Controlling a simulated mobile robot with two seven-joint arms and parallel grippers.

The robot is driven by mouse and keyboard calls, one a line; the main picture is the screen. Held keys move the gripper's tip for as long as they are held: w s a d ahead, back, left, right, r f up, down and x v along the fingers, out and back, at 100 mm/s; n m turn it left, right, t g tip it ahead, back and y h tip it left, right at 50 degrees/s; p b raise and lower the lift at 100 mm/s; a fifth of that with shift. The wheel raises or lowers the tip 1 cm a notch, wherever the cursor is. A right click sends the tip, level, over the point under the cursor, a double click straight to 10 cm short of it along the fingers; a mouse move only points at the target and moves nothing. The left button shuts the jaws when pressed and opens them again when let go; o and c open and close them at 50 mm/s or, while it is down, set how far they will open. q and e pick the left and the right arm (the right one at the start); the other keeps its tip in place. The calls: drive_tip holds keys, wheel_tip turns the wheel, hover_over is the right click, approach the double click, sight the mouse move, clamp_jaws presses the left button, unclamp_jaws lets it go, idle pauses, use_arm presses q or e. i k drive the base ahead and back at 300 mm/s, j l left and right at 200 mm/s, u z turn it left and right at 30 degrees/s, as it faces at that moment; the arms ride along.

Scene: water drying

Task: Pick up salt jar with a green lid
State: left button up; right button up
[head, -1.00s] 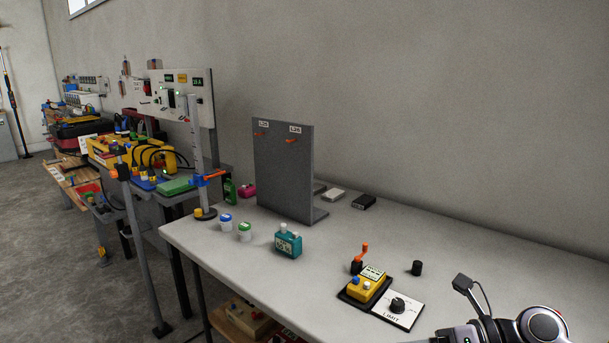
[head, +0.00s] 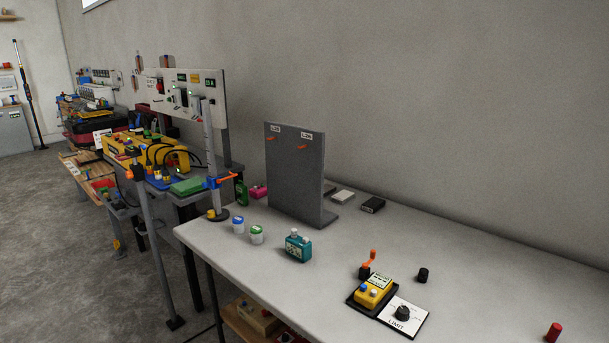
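A small white jar with a green lid (head: 256,235) stands upright near the left end of the light grey table (head: 330,290). A similar white jar with a blue lid (head: 238,225) stands just to its left. A teal bottle with white caps (head: 298,246) stands to its right, apart from it. Neither of my grippers is in the head view.
A grey upright panel (head: 295,172) stands behind the jars, and a stand with a tall column (head: 211,160) is at the table's left corner. A yellow device (head: 373,291), a dial plate (head: 403,315) and a red cylinder (head: 553,332) are to the right. Bare tabletop lies between.

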sight(256, 233)
drive_tip(key=j+z, duration=0.1)
drive_tip(key=z, duration=0.25)
drive_tip(key=i+j+z, duration=0.1)
drive_tip(key=z, duration=0.3)
drive_tip(key=j+z, duration=0.2)
drive_tip(key=z, duration=0.15)
drive_tip(key=j+z, duration=0.45)
drive_tip(key=j, duration=0.3)
drive_tip(key=k+j+z, duration=0.1)
drive_tip(key=j, duration=0.3)
drive_tip(key=j+z, duration=0.1)
drive_tip(key=j, duration=0.25)
drive_tip(key=k, duration=0.05)
